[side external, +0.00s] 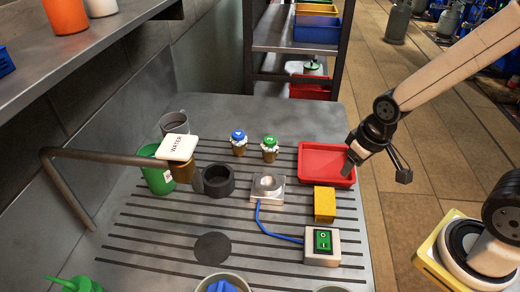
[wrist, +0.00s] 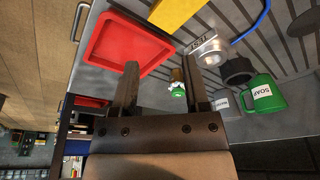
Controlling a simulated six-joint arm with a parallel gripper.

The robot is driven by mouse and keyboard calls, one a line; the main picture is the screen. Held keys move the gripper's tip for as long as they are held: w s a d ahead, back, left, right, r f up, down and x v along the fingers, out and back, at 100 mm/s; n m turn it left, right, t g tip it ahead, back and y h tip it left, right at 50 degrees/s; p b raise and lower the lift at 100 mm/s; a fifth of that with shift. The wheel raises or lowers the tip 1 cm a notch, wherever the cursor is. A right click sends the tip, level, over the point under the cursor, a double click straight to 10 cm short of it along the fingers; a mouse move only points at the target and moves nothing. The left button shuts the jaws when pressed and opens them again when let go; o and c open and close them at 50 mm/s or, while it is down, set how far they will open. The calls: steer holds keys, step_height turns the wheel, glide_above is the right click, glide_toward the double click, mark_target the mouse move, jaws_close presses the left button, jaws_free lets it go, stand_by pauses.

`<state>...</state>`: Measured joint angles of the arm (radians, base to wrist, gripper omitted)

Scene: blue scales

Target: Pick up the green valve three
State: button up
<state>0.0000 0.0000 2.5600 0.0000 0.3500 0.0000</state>
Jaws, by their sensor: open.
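The green-topped valve (side external: 270,143) stands upright on the grey grooved worktop, behind the small metal device; its top marking is too small to read. It also shows in the wrist view (wrist: 178,90), beyond my fingers and near the right finger. A similar blue-topped valve (side external: 239,137) stands just left of it in the side view. My gripper (side external: 351,160) is over the right edge of the red tray, right of the green valve and apart from it. In the wrist view my gripper (wrist: 160,68) has its two fingers spread with nothing held between them.
The red tray (side external: 326,179) lies between my gripper and the valve. A metal device (side external: 267,187), yellow block (side external: 325,204), switch box (side external: 322,246) with blue cable, black ring (side external: 218,181) and green mug (side external: 156,178) stand nearby. A tap pipe (side external: 105,158) crosses at left.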

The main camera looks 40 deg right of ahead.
steer(key=shift+o, duration=0.2)
steer(key=o, duration=0.5)
steer(key=shift+c, duration=0.2)
